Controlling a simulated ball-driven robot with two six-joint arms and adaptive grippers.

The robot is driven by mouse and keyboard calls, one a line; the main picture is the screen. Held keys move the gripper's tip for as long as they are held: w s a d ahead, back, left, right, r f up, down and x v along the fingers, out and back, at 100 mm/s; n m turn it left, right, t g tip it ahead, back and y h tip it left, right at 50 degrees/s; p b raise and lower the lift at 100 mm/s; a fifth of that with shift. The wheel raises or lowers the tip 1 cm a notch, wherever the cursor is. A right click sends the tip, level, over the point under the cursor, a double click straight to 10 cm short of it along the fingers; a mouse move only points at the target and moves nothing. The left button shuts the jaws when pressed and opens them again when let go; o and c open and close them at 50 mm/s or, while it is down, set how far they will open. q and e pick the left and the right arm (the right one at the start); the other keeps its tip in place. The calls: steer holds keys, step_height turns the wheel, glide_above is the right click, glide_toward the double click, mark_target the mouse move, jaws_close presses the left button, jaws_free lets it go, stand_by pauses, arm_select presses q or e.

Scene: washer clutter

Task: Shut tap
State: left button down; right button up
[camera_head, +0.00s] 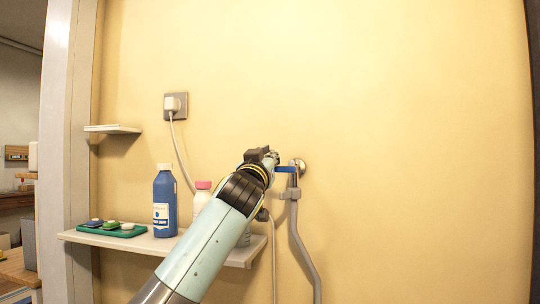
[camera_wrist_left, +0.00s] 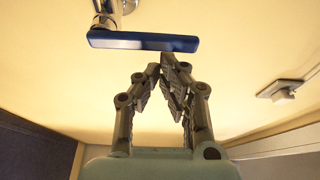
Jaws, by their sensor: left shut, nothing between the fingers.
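The tap (camera_head: 298,165) is a chrome fitting on the yellow wall, with a grey hose hanging below it. Its blue lever handle (camera_head: 285,169) points left from the body, roughly level. The left wrist view shows the lever (camera_wrist_left: 140,41) as a long blue bar across the top, joined to the chrome body (camera_wrist_left: 108,12). My left gripper (camera_head: 272,155) is just left of the lever, its fingers mostly hidden by the wrist. In the wrist view the left gripper (camera_wrist_left: 166,64) is shut and empty, its fingertips close to the lever. I cannot tell whether they touch. My right gripper is out of view.
A shelf (camera_head: 245,255) left of the tap holds a blue bottle (camera_head: 165,203), a pink-capped white bottle (camera_head: 202,197) and a green tray (camera_head: 108,231). A plug sits in a wall socket (camera_head: 182,97), its cable hanging down. The wall right of the tap is clear.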

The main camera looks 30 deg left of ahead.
arm_select(q)
step_height(320, 180, up, 4)
steer(key=p, duration=0.3)
steer(key=b+v, duration=0.2)
steer(key=v, duration=0.8)
steer(key=s+f+g+h, duration=0.1)
steer(key=s+f+g, duration=0.4)
steer(key=f, duration=0.7)
steer(key=s+f+g, duration=0.3)
steer(key=s+f, duration=0.3)
steer(key=f, duration=0.5)
steer(key=s+d+f+m+g+h, duration=0.2)
steer(key=s+f+g, duration=0.45)
steer(key=s, duration=0.65)
steer(key=s+d+f+m+g+h, duration=0.2)
steer(key=s+d+f+g, duration=0.15)
steer(key=s+f, duration=0.85)
steer(key=s+a+f+g, duration=0.1)
steer(key=s+a+f, duration=0.1)
steer(key=f, duration=0.9)
steer(key=s+a+f, duration=0.1)
steer(key=s+f, duration=0.1)
steer(key=f, duration=0.9)
steer(key=s+a+f+g, duration=0.1)
steer(key=s+f, duration=1.5)
steer(key=s, duration=0.2)
steer(key=shift+f, duration=0.35)
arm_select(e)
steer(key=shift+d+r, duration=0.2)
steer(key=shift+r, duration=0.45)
